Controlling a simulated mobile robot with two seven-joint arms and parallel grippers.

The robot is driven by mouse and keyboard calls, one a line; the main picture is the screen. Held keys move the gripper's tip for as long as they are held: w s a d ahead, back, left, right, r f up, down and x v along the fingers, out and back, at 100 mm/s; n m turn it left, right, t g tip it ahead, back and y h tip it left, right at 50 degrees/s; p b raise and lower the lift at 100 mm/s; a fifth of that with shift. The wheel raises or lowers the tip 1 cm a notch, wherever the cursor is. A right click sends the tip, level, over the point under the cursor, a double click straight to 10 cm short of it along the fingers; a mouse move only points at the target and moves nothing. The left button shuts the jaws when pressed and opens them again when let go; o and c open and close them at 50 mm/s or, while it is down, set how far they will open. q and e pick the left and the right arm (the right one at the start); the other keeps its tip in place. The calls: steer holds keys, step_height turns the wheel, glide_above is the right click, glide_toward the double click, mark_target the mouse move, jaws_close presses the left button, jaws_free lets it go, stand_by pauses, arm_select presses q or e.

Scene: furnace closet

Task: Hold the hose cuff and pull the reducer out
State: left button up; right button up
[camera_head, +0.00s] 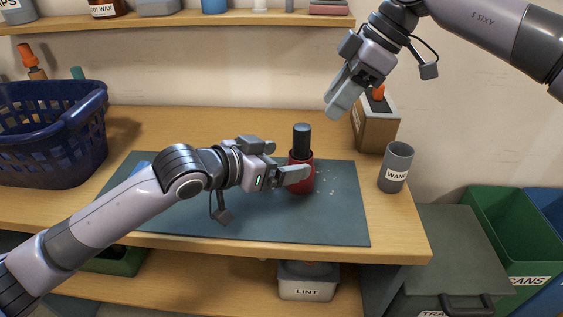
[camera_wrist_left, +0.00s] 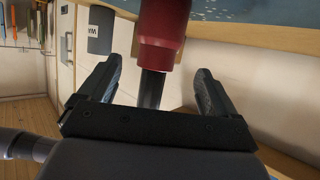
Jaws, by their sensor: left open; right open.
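The red hose cuff (camera_head: 301,187) stands upright on the dark mat, with the black reducer (camera_head: 302,140) rising from its top. My left gripper (camera_head: 296,173) is open at the cuff, and one finger covers part of it. In the left wrist view the cuff (camera_wrist_left: 163,30) and reducer (camera_wrist_left: 152,90) lie between the sideways directions of the two spread fingers (camera_wrist_left: 155,80); whether the fingers touch the cuff cannot be told. My right gripper (camera_head: 345,95) is open and empty, raised above and right of the reducer.
A grey cup labelled WAND (camera_head: 396,168) stands right of the mat (camera_head: 340,215). A wooden block (camera_head: 376,128) with an orange-topped item is behind it. A blue basket (camera_head: 50,135) is at left. Bins stand right of the bench. The mat's right part is mostly clear.

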mark_target(306, 161)
arm_select(q)
steer(key=shift+s+d+f, duration=0.1)
steer(key=shift+d+f, duration=0.2)
steer(key=shift+f, duration=0.1)
steer(key=shift+x, duration=3.45)
steer(key=c, duration=1.3)
steer(key=o, duration=1.4)
steer(key=v, duration=1.2)
steer(key=shift+s, duration=0.15)
